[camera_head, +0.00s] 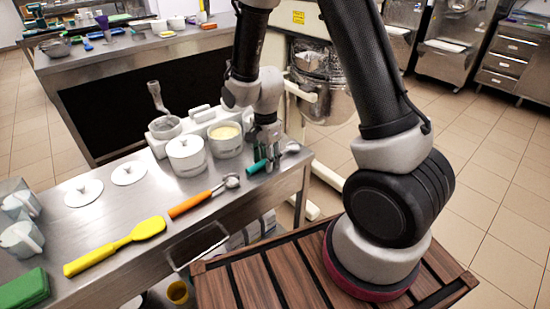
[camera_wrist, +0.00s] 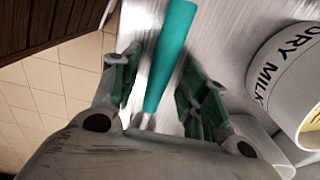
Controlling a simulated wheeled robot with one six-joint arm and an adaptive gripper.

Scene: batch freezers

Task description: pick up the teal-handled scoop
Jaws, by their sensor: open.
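The teal-handled scoop (camera_head: 257,166) lies on the steel counter near its right end, its metal head to the right of my gripper. My gripper (camera_head: 268,157) points down over it and hides part of the scoop. In the wrist view, my gripper (camera_wrist: 157,80) is open, with one finger on each side of the teal handle (camera_wrist: 168,55). A gap shows between the handle and the fingers over most of their length. The exact height of the fingertips above the counter is hard to tell.
A white tub (camera_head: 226,139) with pale contents stands close to my gripper, and its lettered side shows in the wrist view (camera_wrist: 285,75). A lidded white pot (camera_head: 187,155), an orange-handled scoop (camera_head: 195,200) and a yellow spatula (camera_head: 115,245) are on the counter to the left.

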